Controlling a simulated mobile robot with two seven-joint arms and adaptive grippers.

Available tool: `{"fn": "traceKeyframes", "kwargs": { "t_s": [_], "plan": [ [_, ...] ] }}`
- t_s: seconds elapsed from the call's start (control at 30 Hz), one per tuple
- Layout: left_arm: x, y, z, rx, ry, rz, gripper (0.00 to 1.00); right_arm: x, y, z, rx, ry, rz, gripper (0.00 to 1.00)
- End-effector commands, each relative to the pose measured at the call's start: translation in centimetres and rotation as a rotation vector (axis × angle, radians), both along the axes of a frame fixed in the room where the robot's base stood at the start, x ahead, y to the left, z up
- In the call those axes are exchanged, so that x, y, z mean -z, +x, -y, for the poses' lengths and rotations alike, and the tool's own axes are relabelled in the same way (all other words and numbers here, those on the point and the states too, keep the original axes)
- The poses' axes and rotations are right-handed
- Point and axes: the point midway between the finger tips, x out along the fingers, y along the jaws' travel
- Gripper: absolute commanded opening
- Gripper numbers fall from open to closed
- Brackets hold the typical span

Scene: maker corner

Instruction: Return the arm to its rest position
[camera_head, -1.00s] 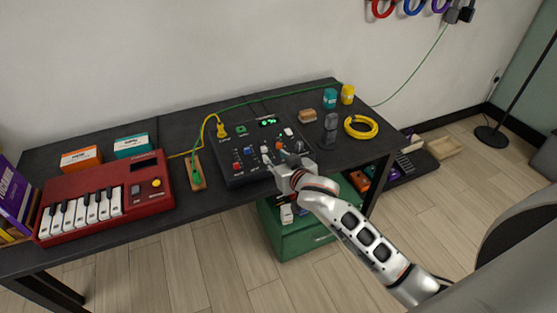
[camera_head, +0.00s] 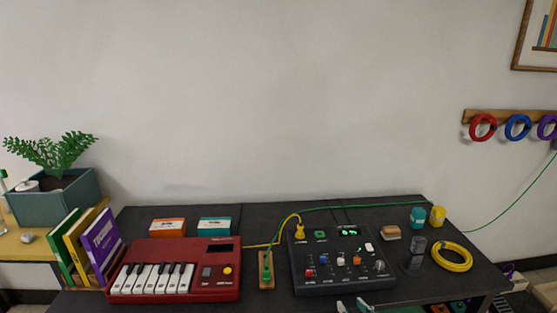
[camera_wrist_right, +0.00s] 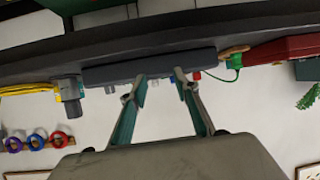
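My right gripper (camera_head: 352,306) shows only as two fingertips at the bottom edge of the head view, in front of the black control panel (camera_head: 340,287). In the right wrist view, the gripper (camera_wrist_right: 154,88) has its fingers spread with nothing between them. The panel's edge (camera_wrist_right: 150,68) lies beyond the fingertips in that view, which looks upside down. The rest of my right arm is outside the head view. My left gripper is in neither view.
A red keyboard (camera_head: 215,288), a wooden block with a green plug (camera_head: 266,271), a dark grey object (camera_head: 414,257) and a yellow cable coil (camera_head: 452,257) are on the black table (camera_head: 255,303). Green and yellow cables run across it. Books (camera_head: 86,245) and a planter (camera_head: 60,200) stand at left.

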Motion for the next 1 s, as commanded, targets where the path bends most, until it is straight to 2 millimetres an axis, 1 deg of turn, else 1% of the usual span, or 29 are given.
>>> {"fn": "traceKeyframes", "kwargs": {
  "t_s": [0.03, 0.07, 0.1, 0.17, 0.2, 0.3, 0.4, 0.43, 0.5, 0.6, 1.0],
  "plan": [
    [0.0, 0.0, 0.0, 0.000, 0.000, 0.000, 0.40, 2.7, -2.7, -0.4, -0.024, -0.007, -0.032, 0.31],
    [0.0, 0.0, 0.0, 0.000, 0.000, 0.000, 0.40, 3.9, -4.1, -0.7, -0.040, -0.013, -0.044, 0.31],
    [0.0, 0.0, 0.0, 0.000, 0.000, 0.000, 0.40, 5.4, -6.1, -1.0, -0.062, -0.024, -0.058, 0.31],
    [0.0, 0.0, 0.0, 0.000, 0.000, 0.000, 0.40, 7.5, -9.0, -1.4, -0.092, -0.038, -0.077, 0.31],
    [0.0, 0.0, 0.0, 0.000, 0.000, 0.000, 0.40, 8.7, -11.0, -1.5, -0.109, -0.049, -0.087, 0.31],
    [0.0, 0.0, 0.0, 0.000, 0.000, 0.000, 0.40, 11.0, -15.4, -1.9, -0.146, -0.072, -0.106, 0.31],
    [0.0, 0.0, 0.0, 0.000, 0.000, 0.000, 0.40, 12.4, -18.8, -1.9, -0.170, -0.094, -0.120, 0.31],
    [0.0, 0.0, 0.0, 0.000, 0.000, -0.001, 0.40, 12.7, -19.6, -2.0, -0.175, -0.099, -0.121, 0.31],
    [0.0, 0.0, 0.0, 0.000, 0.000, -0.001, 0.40, 13.2, -21.0, -2.0, -0.184, -0.108, -0.126, 0.31],
    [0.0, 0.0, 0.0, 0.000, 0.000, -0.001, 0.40, 13.5, -22.0, -2.0, -0.191, -0.116, -0.127, 0.31],
    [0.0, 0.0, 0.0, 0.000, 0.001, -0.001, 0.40, 13.5, -22.1, -2.0, -0.193, -0.118, -0.127, 0.31]
  ]
}}
